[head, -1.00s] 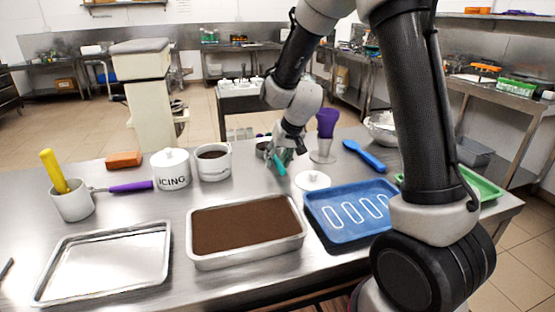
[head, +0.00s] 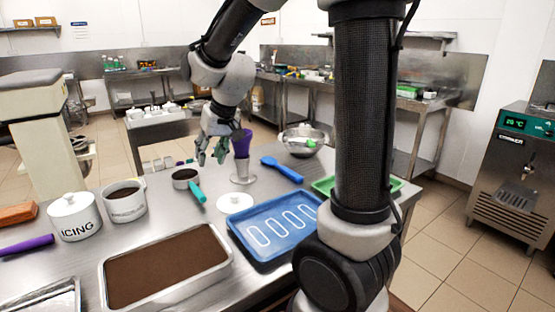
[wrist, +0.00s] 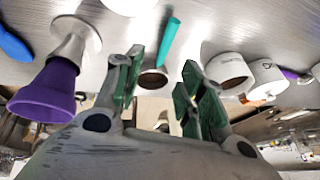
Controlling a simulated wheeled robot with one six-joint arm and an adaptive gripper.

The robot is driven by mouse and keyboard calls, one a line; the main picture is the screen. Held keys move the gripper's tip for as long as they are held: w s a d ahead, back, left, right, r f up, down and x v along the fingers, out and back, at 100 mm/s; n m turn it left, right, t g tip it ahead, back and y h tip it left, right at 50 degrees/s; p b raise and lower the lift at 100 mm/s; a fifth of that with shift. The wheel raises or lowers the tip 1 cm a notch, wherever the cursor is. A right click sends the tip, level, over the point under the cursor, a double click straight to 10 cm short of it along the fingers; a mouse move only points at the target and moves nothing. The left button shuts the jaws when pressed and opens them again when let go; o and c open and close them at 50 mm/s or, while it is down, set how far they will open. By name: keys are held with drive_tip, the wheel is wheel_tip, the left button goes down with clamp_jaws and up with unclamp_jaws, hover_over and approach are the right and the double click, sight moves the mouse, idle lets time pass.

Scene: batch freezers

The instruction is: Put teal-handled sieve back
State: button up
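The teal-handled sieve (head: 186,178) rests on the steel table, between the white mug and the purple piping bag. Its round metal bowl looks dark brown inside, and its teal handle (head: 197,193) points toward the front of the table. Whether a rest lies under the bowl I cannot tell. My gripper (head: 211,157) is above and slightly right of the bowl, apart from it, with nothing held. In the wrist view the sieve (wrist: 152,80) shows between the green-padded fingers of my gripper (wrist: 160,88), which are spread wide.
The purple piping bag (head: 241,143) stands in a metal holder close right of my gripper. A white lid (head: 236,204), blue tray (head: 262,243), blue spoon (head: 283,169), brown-filled pan (head: 168,262), mug (head: 125,201) and icing jar (head: 75,217) are around. A steel bowl (head: 304,140) stands behind.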

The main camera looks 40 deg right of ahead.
drive_tip(key=s+d+r, duration=0.1)
drive_tip(key=s+d, duration=0.2)
drive_tip(key=s, duration=0.5)
drive_tip(key=s+d+r+h, duration=0.1)
drive_tip(key=s+d+r, duration=0.1)
drive_tip(key=s, duration=0.7)
drive_tip(key=s+d+r+h, duration=0.1)
drive_tip(key=s+d+r, duration=0.1)
drive_tip(key=s+d, duration=0.3)
drive_tip(key=s, duration=0.3)
drive_tip(key=shift+s, duration=0.2)
